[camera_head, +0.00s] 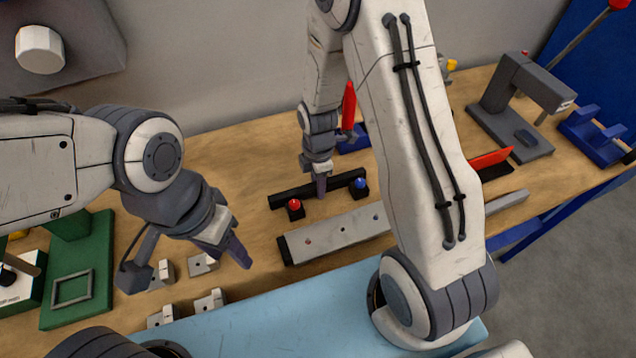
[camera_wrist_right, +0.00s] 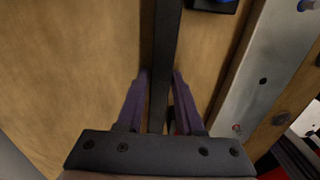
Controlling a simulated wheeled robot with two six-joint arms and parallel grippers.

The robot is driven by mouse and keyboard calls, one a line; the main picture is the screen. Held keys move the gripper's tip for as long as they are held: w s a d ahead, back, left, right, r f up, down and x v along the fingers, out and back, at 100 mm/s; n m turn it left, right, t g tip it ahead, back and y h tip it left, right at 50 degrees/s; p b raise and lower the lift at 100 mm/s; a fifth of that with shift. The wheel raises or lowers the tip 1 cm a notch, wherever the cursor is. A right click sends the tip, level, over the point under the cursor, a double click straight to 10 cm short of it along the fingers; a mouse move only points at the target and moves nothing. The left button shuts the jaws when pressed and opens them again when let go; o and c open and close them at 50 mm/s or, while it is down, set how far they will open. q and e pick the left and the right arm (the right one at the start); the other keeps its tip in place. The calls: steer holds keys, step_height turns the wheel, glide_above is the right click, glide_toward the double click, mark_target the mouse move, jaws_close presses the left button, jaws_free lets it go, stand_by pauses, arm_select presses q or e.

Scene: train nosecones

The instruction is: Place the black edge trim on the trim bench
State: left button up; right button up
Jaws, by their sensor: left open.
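The black edge trim (camera_head: 290,195) is a long dark bar at the middle of the wooden bench (camera_head: 240,170). In the right wrist view the trim (camera_wrist_right: 166,40) runs lengthwise between the purple fingers. My right gripper (camera_head: 321,187) points down at the trim's middle; its fingers (camera_wrist_right: 160,78) straddle the bar, and their tips are very close to its sides. I cannot tell whether they press on it, or whether the trim touches the bench. My left gripper (camera_head: 240,253) is open and empty, above the bench to the left of the trim.
A red-topped block (camera_head: 294,208) and a blue-topped block (camera_head: 359,188) stand close to the trim. A grey metal bar (camera_head: 335,232) lies in front. Small metal blocks (camera_head: 205,263) and a green fixture (camera_head: 90,265) are left. A grey press (camera_head: 515,100) stands at right.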

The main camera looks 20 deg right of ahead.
steer(key=shift+o, duration=0.8)
steer(key=shift+r, duration=0.55)
step_height(320, 180, up, 11)
steer(key=b, duration=0.1)
steer(key=s+a+r+m, duration=0.2)
steer(key=s+a+m, duration=0.1)
steer(key=s, duration=0.4)
steer(key=s+a+r+m, duration=0.3)
steer(key=s+a+m, duration=0.1)
steer(key=s, duration=0.3)
steer(key=s+a+r+m+y, duration=0.1)
steer(key=s+a+r+m, duration=0.1)
steer(key=s+a+m, duration=0.2)
steer(key=s, duration=0.2)
steer(key=shift+s+a+r, duration=0.15)
steer(key=shift+s+a, duration=0.05)
steer(key=shift+s, duration=0.2)
